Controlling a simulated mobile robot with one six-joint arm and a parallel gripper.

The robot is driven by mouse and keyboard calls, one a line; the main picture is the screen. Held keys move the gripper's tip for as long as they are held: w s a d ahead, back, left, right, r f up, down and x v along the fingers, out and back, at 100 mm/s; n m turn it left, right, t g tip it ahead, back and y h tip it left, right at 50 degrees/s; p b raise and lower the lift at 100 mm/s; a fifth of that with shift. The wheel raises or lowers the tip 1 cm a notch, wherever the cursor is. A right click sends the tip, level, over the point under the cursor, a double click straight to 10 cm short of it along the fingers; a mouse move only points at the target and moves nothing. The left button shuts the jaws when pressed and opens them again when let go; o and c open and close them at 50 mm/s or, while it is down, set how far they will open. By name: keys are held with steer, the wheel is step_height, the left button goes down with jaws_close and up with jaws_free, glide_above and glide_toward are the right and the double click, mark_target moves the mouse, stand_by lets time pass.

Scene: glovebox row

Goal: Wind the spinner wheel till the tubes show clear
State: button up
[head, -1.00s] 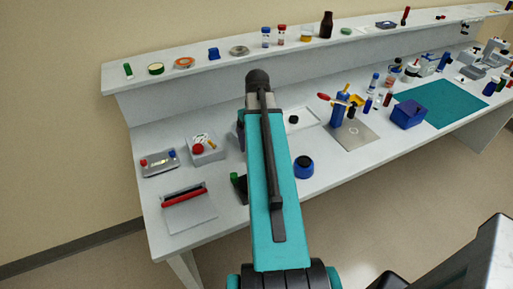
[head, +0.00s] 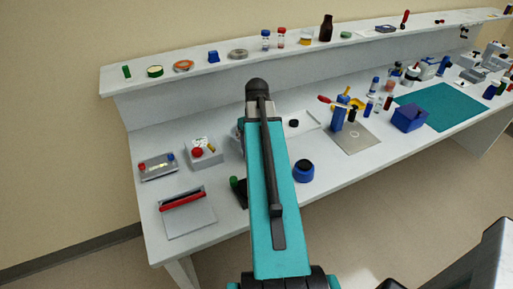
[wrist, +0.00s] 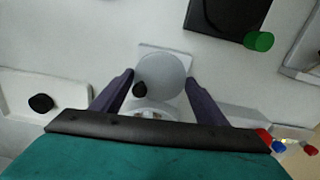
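In the wrist view a pale grey round wheel (wrist: 162,75) with a black knob (wrist: 139,89) near its edge sits on a light square base. A whitish round housing (wrist: 150,108) adjoins it, partly hidden by my wrist; I cannot make out the tubes or whether they are clear. My gripper (wrist: 158,77) is open, its two dark fingers spread on either side of the wheel. I cannot tell how far above it they are. In the head view my arm covers the gripper and nearly all of the wheel.
A dark device with a green knob (wrist: 259,41) lies close by on the bench. A white box with a black knob (wrist: 41,103) is on the other side. In the head view a blue round item (head: 303,170) and a grey box with a red button (head: 204,152) flank my arm.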

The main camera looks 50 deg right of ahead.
steer(key=shift+m, duration=0.4)
steer(key=m+p, duration=0.1)
steer(key=m, duration=0.7)
steer(key=shift+w+p, duration=0.1)
steer(key=shift+p, duration=0.3)
steer(key=shift+m, duration=0.3)
steer(key=o, duration=1)
steer(key=shift+r, duration=0.1)
steer(key=shift+r+p, duration=4.95)
steer(key=shift+r, duration=1.9)
